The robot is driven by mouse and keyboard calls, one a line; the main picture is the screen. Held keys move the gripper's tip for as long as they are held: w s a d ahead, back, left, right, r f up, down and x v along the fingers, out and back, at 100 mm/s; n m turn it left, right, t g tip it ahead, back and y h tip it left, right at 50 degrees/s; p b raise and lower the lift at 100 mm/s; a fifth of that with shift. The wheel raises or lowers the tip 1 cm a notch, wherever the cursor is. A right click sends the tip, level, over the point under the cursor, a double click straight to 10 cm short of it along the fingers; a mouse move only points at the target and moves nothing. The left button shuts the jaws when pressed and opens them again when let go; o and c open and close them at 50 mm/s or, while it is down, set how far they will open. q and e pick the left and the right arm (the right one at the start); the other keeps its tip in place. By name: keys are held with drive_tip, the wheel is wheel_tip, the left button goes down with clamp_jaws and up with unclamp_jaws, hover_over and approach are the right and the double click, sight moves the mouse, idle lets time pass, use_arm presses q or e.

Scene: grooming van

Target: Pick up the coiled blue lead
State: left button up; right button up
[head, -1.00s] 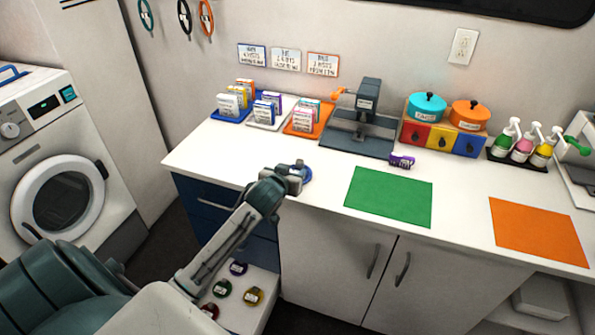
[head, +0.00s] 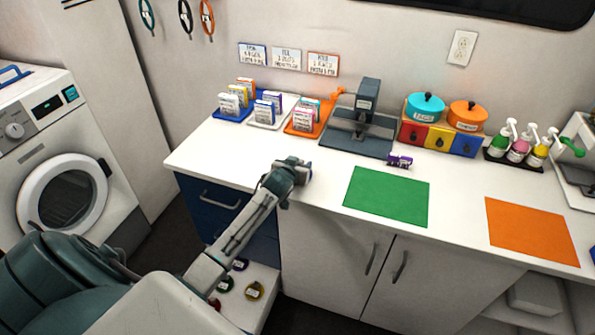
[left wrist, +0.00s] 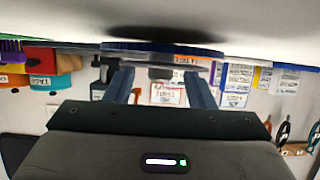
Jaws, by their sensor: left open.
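The coiled blue lead (left wrist: 160,47) shows in the left wrist view as a flat blue disc, edge-on, lying on the white counter, which is at the top of that upside-down picture. My left gripper (left wrist: 160,84) is open, its two fingers apart, with the lead just past the fingertips. No hold on the lead shows. In the head view my left gripper (head: 304,170) is at the counter's front left edge and hides the lead. My right gripper is not in view.
The white counter (head: 230,165) carries a green mat (head: 387,196), an orange mat (head: 532,231), a purple brush (head: 400,161) and a grey stand (head: 360,130). Card trays stand at the back left. Below my left arm, an open drawer (head: 265,274) holds several coloured round items.

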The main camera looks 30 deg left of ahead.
use_arm(q)
drive_tip(key=shift+c, duration=0.4)
clamp_jaws()
drive_tip(key=shift+r, duration=0.15)
